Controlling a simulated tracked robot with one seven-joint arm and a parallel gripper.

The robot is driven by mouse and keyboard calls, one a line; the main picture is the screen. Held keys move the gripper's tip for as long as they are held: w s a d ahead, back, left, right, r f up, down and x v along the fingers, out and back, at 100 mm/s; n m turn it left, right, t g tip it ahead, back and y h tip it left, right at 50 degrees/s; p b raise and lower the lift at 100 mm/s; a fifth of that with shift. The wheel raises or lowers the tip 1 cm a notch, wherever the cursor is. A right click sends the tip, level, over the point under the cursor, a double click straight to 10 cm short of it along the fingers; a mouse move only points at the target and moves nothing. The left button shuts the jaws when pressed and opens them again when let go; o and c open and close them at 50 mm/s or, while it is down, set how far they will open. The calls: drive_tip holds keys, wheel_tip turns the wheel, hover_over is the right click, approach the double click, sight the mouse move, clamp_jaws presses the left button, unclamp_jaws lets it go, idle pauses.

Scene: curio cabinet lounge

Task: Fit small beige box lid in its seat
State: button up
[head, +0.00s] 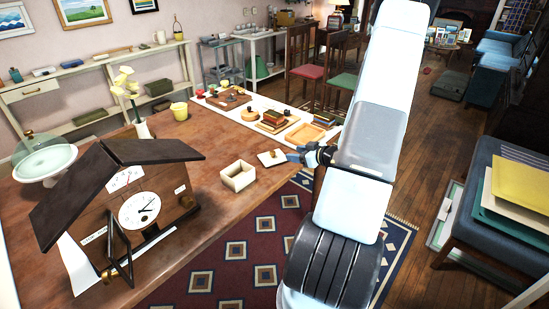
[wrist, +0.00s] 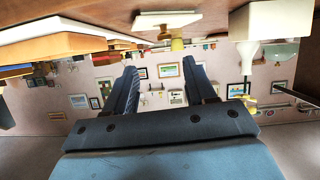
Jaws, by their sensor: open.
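The small beige box (head: 238,177) stands open-topped on the wooden table, near its front edge. Its square beige lid (head: 271,158) lies apart from it, just to its right, with a small knob on top. My gripper (head: 294,155) is open and just right of the lid, low over the table edge. In the wrist view, which is upside down, the fingers (wrist: 163,80) are spread with nothing between them. The lid (wrist: 185,21) is beyond them, with the box (wrist: 272,27) to its right.
A clock-faced wooden house (head: 128,195) fills the table's near left. A yellow cup (head: 179,111) and flower vase (head: 144,130) stand behind the box. Books (head: 272,122) and a wooden tray (head: 305,134) lie beyond the lid. Bare tabletop surrounds the box.

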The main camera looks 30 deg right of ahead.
sight(274, 152)
drive_tip(key=shift+t+y, duration=0.4)
drive_tip(key=x, duration=0.2)
drive_tip(key=f+x, duration=0.1)
drive_tip(key=x, duration=0.4)
drive_tip(key=shift+a+f, duration=0.2)
drive_tip(key=shift+f, duration=0.05)
drive_tip(key=shift+x, duration=2.75)
drive_tip(key=shift+r, duration=0.1)
clamp_jaws()
